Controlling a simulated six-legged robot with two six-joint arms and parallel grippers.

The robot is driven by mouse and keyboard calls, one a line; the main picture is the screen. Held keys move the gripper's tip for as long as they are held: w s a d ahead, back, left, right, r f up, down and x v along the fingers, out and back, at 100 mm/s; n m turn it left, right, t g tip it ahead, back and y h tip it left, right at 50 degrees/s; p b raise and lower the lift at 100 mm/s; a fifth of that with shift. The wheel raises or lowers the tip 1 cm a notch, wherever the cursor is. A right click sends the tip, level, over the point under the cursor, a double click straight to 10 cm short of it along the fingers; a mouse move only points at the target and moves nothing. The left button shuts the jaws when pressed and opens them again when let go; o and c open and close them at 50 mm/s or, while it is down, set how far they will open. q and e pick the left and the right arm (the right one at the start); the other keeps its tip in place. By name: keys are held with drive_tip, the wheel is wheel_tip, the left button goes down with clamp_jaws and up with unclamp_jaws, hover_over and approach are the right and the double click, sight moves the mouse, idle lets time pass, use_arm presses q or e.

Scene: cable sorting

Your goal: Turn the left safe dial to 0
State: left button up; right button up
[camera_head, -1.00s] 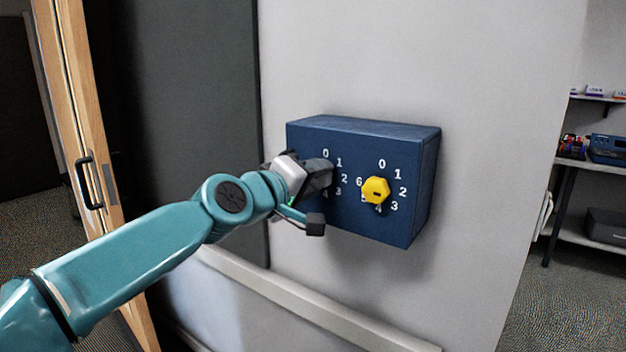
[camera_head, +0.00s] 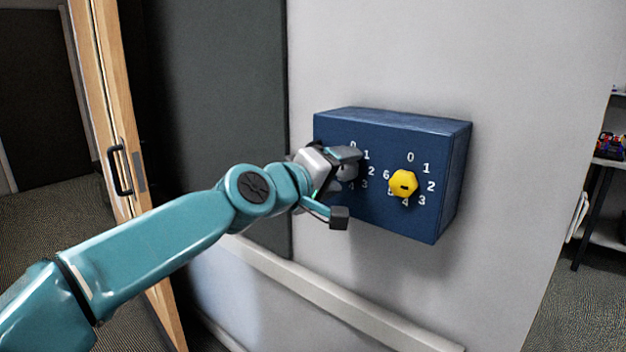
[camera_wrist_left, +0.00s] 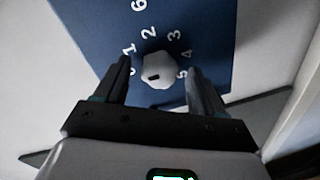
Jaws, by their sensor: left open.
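The dark blue safe box (camera_head: 385,215) is fixed to the wall and carries two dials. The left dial (camera_wrist_left: 160,70) is a light grey hexagonal knob with a dark slot mark, ringed by white numbers. In the wrist view the mark is low and left on the knob's face, near the 0 side. My left gripper (camera_wrist_left: 158,66) is open, one finger on each side of this knob; I cannot tell if they touch it. In the head view my left gripper (camera_head: 351,164) partly covers the left dial and its numbers. My right gripper is not in view.
The yellow right dial (camera_head: 403,183) is close to the right of my gripper on the same box. A ledge (camera_head: 330,305) runs along the wall below. A wooden door with a black handle (camera_head: 120,168) stands left, and a shelf is at far right.

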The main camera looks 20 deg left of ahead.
use_arm(q)
drive_tip(key=b+v, duration=0.1)
drive_tip(key=v, duration=1.4)
drive_tip(key=shift+s+a, duration=0.1)
drive_tip(key=shift+a, duration=0.05)
drive_tip(key=w+d+f+g+y+p, duration=0.1)
drive_tip(key=w+f+g+p, duration=0.2)
drive_tip(key=f, duration=0.8)
drive_tip(key=w+f+g+y+p, duration=0.1)
drive_tip(key=w+f+g+p, duration=0.3)
drive_tip(key=f, duration=0.7)
wheel_tip(320, 180, down, 14)
drive_tip(key=s+d+g, duration=0.1)
drive_tip(key=s+g, duration=0.1)
drive_tip(key=s+d+f+m+g+p, duration=0.15)
drive_tip(key=s+f+g, duration=0.35)
drive_tip(key=s+f, duration=0.95)
drive_tip(key=s+d+f+m+g, duration=0.1)
drive_tip(key=s+d+f+m, duration=0.2)
drive_tip(key=s, duration=0.7)
wheel_tip(320, 180, down, 4)
drive_tip(key=shift+s+d+r+m, duration=0.15)
drive_tip(key=shift+s+d+m, duration=0.1)
drive_tip(key=shift+m, duration=0.7)
drive_tip(key=shift+w, duration=0.1)
